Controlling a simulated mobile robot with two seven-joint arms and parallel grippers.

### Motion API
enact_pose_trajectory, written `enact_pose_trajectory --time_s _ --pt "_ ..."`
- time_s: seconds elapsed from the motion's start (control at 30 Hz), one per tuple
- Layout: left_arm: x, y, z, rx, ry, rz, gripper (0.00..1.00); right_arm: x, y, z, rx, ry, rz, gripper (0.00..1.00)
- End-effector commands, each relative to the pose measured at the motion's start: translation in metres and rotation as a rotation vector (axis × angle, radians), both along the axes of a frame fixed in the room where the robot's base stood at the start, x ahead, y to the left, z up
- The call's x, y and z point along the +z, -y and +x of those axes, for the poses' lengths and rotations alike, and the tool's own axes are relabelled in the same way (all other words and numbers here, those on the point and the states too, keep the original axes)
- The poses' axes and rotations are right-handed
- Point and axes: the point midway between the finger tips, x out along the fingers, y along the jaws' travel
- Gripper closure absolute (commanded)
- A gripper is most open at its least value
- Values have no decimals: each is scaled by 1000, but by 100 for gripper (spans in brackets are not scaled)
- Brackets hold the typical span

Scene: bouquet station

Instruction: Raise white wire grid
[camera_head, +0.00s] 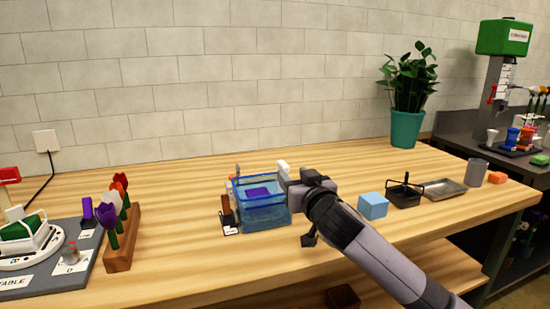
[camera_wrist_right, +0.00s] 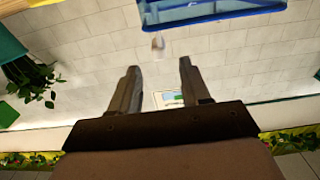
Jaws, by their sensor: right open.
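I cannot make out a white wire grid clearly in either view. A clear container with a blue rim (camera_head: 240,183) stands mid-table, with a purple block (camera_head: 258,193) inside it. A small white piece (camera_head: 283,167) shows just behind its right rim; I cannot tell what it is. My right gripper (camera_head: 291,186) is at the container's right side, partly hidden by its own wrist. In the right wrist view its two fingers (camera_wrist_right: 157,88) are apart with nothing between them. A blue edge (camera_wrist_right: 212,14) and a small pale piece (camera_wrist_right: 157,44) lie beyond the fingertips. My left gripper is not in view.
A light-blue block (camera_head: 373,206), a black wire basket (camera_head: 404,195), a metal tray (camera_head: 445,188) and a grey cup (camera_head: 476,172) stand right of my arm. Bare table lies between rack and container.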

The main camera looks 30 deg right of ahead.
Motion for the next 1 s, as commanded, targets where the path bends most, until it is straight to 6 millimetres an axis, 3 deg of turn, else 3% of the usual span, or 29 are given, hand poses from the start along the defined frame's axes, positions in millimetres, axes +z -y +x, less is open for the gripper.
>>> enact_pose_trajectory --time_s 0.27,0.7,1.0 --pt "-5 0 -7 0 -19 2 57 3 3 8 -3 4 0 53" --pt "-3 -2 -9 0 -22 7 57 2 14 56 -3 2 0 53" --pt "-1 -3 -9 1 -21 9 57 2 17 69 -1 3 1 53"
